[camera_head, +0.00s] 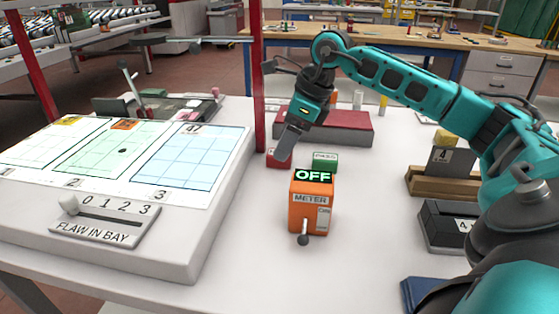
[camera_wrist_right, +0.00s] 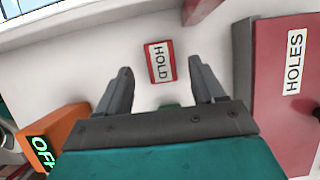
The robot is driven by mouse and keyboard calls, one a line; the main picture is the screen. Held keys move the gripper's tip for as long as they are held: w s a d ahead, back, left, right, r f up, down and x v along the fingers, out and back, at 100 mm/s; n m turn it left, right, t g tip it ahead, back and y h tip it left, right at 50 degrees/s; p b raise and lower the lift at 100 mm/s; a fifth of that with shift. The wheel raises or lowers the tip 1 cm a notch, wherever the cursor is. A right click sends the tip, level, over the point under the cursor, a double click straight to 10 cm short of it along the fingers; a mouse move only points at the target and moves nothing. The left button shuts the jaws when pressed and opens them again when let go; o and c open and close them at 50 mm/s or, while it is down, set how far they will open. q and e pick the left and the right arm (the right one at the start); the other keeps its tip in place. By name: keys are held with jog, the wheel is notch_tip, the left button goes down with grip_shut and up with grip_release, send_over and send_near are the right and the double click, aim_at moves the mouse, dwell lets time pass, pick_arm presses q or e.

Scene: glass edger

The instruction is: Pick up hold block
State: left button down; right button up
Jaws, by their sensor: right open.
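The hold block is a small red block with a white HOLD label (camera_wrist_right: 161,62) in the right wrist view, lying on the white table between and beyond my fingertips. In the head view the red block (camera_head: 272,158) is partly hidden by my right gripper. My right gripper (camera_head: 287,147) is open and empty, pointing down at the block. In the wrist view its two dark fingers stand apart with the block seen in the gap; I cannot tell the exact height above it. My left gripper is not in view.
A green PASS block (camera_head: 325,161) stands just right of the hold block. An orange meter (camera_head: 312,205) reading OFF is in front. A long dark red HOLES block (camera_wrist_right: 290,95) lies behind. A red post (camera_head: 259,80) rises close by. Lit panels (camera_head: 120,150) are at left.

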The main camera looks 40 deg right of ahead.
jog(key=x, duration=0.3)
jog(key=shift+d, duration=0.1)
jog(key=shift+r, duration=0.1)
jog(key=shift+c, duration=0.2)
jog(key=c, duration=1.1)
jog(key=shift+r, duration=0.15)
